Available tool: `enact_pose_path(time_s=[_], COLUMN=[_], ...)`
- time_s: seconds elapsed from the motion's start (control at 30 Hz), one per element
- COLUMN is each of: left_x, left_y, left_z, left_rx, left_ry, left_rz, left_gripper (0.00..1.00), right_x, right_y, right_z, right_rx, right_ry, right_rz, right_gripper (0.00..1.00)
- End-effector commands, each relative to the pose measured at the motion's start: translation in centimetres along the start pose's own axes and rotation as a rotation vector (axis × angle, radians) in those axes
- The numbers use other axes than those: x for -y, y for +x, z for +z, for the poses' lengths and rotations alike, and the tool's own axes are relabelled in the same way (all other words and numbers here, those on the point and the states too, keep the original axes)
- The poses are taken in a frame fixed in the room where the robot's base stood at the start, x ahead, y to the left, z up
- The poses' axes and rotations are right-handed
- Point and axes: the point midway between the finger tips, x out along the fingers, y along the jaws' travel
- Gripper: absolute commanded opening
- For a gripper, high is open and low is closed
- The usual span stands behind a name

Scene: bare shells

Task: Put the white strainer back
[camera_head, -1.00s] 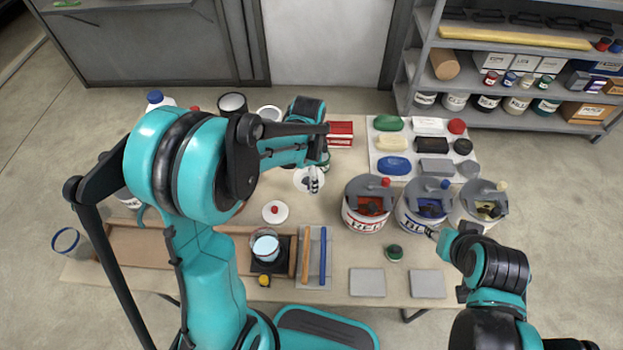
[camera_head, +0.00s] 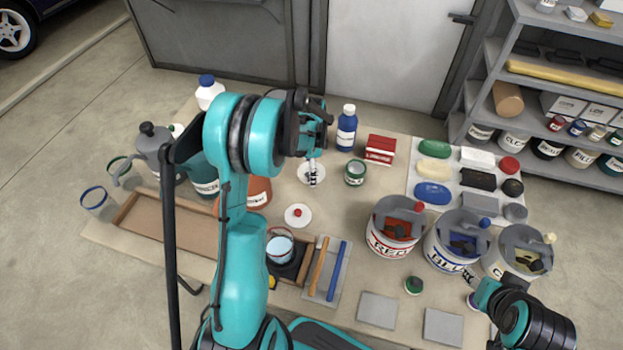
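A round white piece (camera_head: 304,179), which may be the white strainer, lies on the table near the middle back. My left gripper (camera_head: 312,177) points down over it. Its fingers look close together, and I cannot tell whether they touch or grip the piece. A white disc with a red knob (camera_head: 298,216) lies nearer the front. My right gripper (camera_head: 469,274) is at the lower right, beside the blue-labelled bucket (camera_head: 447,255). Its fingertips are too small to show whether it is open. Nothing is clearly held in it.
A red-labelled bucket (camera_head: 384,243) and a yellow bucket (camera_head: 518,262) stand beside the blue one. A blue bottle (camera_head: 347,130), a green tin (camera_head: 355,173) and a red box (camera_head: 381,149) are behind. Two grey pads (camera_head: 378,310) lie in front. A wooden tray (camera_head: 150,233) is left.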

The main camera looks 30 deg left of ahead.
Motion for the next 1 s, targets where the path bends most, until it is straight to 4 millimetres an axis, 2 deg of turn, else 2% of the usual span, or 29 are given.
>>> enact_pose_path(time_s=[0.27, 0.67, 0.7, 0.77, 1.0], left_x=[0.0, -0.1, -0.1, -0.1, -0.1], left_y=[3.9, 4.3, 4.2, 4.2, 4.2], left_z=[0.0, -0.1, -0.1, -0.1, -0.1], left_rx=[0.0, 0.0, 0.0, 0.0, 0.0], left_ry=[0.0, 0.0, 0.0, 0.0, 0.0], left_rz=[0.0, 0.0, 0.0, 0.0, 0.0], left_gripper=[0.55, 0.55, 0.86, 0.99, 0.99], right_x=[0.0, 0.0, 0.0, 0.0, 0.0], right_y=[1.5, 1.7, 1.7, 1.6, 1.6], right_z=[1.1, 1.2, 1.2, 1.2, 1.2], right_rx=[0.0, 0.0, 0.0, 0.0, 0.0], right_ry=[0.0, 0.0, 0.0, 0.0, 0.0], right_rz=[0.0, 0.0, 0.0, 0.0, 0.0], right_gripper=[0.43, 0.43, 0.43, 0.43, 0.43])
